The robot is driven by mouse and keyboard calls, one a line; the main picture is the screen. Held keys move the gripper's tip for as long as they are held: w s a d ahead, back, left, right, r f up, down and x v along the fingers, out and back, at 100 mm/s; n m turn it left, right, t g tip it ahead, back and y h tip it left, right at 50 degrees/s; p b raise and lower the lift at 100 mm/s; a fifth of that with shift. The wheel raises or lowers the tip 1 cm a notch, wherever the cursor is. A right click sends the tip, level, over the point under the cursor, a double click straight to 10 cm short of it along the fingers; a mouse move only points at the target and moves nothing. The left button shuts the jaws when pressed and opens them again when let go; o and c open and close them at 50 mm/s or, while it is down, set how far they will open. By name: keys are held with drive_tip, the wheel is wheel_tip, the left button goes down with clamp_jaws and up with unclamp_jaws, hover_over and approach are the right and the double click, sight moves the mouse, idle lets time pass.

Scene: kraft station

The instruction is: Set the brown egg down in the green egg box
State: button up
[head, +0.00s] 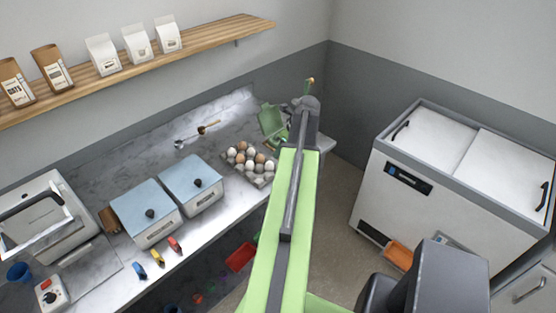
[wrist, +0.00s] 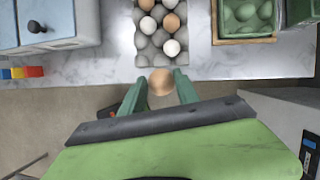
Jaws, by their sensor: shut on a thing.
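My gripper (wrist: 160,86) is shut on the brown egg (wrist: 161,81) in the wrist view, one green finger on each side of it. The egg is in front of the bench edge in the picture, just below the grey egg tray. The green egg box (wrist: 258,27) is at the upper right of the wrist view, open, in a wooden frame, with a pale rounded thing in one cup. In the head view the green egg box (head: 268,120) stands with its lid raised at the bench's far end, partly hidden by my arm.
A grey egg tray (wrist: 141,58) with brown and white eggs lies left of the green box; it also shows in the head view (head: 258,182). Blue-lidded bins (head: 146,210) stand further left. A white chest freezer (head: 400,195) stands right, across open floor.

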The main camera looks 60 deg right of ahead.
drive_tip(key=w+d+f+b, duration=0.2)
drive_tip(key=w+d+b, duration=0.1)
drive_tip(key=d, duration=0.7)
drive_tip(key=w+d+f+b, duration=0.2)
drive_tip(key=w+d+f, duration=0.1)
drive_tip(key=d, duration=0.8)
drive_tip(key=shift+w+f+b, duration=0.15)
drive_tip(key=shift+w+b, duration=0.25)
drive_tip(key=shift+w, duration=0.1)
drive_tip(key=shift+a, duration=0.1)
drive_tip(key=shift+f+b, duration=1.25)
drive_tip(key=shift+f, duration=0.05)
drive_tip(key=shift+f+b, duration=2.4)
drive_tip(key=o, duration=0.9)
